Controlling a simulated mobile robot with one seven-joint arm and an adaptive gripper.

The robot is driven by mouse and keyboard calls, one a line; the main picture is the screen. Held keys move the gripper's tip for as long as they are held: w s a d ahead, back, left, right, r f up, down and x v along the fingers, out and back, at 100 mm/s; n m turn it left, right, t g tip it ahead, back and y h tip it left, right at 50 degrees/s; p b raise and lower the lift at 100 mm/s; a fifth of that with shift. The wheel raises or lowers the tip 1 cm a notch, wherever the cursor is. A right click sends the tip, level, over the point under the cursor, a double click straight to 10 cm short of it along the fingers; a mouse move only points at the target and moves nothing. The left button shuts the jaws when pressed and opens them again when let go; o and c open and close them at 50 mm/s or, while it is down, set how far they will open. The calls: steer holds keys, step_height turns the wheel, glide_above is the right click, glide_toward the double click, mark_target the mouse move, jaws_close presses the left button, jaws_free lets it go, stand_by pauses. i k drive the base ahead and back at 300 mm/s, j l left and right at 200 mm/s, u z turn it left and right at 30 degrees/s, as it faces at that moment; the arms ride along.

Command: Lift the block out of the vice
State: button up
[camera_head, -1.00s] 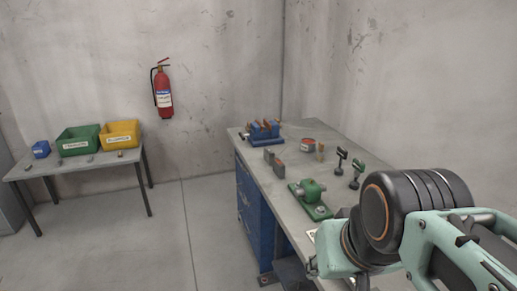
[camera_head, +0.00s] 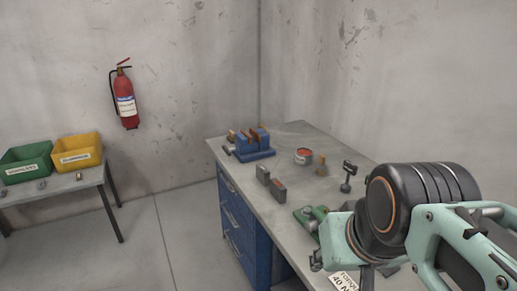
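The blue vice (camera_head: 253,155) stands on the far left part of the grey workbench, with orange-brown pieces at its top. One of these pieces may be the block between the jaws, but at this size I cannot tell the block from the jaw faces. My arm, with its pale green links and black joint, reaches in from the right, over the near part of the bench and well apart from the vice. My gripper's fingers do not show.
On the workbench (camera_head: 285,220) stand two small grey blocks (camera_head: 271,183), a red-topped round tin (camera_head: 303,156), a small brown piece (camera_head: 321,164), a black stand (camera_head: 348,176) and a green device (camera_head: 308,217), partly hidden by my arm. Yellow (camera_head: 77,153) and green (camera_head: 27,162) bins sit on a left table.

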mark_target(263, 173)
steer(key=i+j+z, duration=0.15)
steer(key=i+j, duration=0.25)
steer(key=i+j+z, duration=0.15)
steer(key=i+j, duration=0.2)
steer(key=i+j+z, duration=0.2)
steer(key=i+j, duration=0.15)
steer(key=j, duration=0.2)
steer(key=i+j+z, duration=0.15)
steer(key=i+j, duration=0.15)
steer(key=j, duration=0.2)
